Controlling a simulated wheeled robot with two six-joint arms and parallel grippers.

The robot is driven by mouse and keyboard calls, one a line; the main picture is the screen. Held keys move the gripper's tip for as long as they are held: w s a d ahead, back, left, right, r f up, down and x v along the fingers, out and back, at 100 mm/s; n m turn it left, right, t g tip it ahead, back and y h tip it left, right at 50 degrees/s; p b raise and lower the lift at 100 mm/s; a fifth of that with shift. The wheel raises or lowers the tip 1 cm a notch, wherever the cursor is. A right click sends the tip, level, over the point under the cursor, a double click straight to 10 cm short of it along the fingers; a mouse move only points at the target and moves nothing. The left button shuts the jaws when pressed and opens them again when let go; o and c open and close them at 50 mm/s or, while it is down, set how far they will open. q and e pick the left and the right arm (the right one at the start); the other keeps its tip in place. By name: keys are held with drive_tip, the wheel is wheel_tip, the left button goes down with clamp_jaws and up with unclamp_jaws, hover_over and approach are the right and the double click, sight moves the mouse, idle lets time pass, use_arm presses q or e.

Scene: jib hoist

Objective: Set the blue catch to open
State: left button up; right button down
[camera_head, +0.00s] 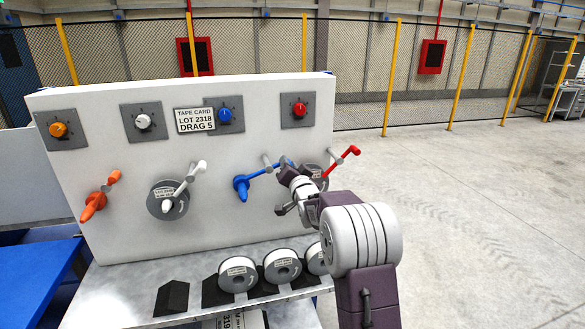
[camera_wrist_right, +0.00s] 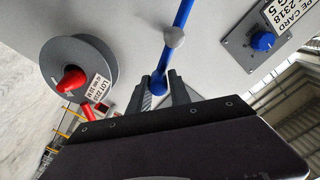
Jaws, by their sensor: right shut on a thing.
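The blue catch (camera_head: 258,174) is a blue lever on the white upright panel. Its thick hub (camera_head: 241,186) is at the left, and its rod runs right and slightly up to my right gripper (camera_head: 289,168). In the right wrist view the blue rod (camera_wrist_right: 183,14) passes a grey rounded peg (camera_wrist_right: 173,37). It ends in a blue knob (camera_wrist_right: 159,86) between the fingers of my right gripper (camera_wrist_right: 161,92), which is shut on it. In the head view my wrist hides part of the handle end. My left gripper is not in view.
A red lever (camera_head: 341,162) with a grey spool stands just right of my gripper. A white lever (camera_head: 190,179) and an orange lever (camera_head: 97,200) are left. Dials, including a blue one (camera_head: 225,115), line the panel top. Spools (camera_head: 283,266) sit on the shelf below. Floor at right is clear.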

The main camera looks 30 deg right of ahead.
wheel_tip(320, 180, down, 6)
drive_tip(key=m+b, duration=0.5)
drive_tip(key=m, duration=0.5)
drive_tip(key=shift+a+f+m, duration=0.15)
drive_tip(key=shift+a+m, duration=0.2)
drive_tip(key=shift+m, duration=0.05)
drive_tip(key=c, duration=1.3)
unclamp_jaws()
drive_tip(key=shift+o, duration=0.2)
drive_tip(key=shift+w+a, duration=0.1)
drive_tip(key=shift+w, duration=0.1)
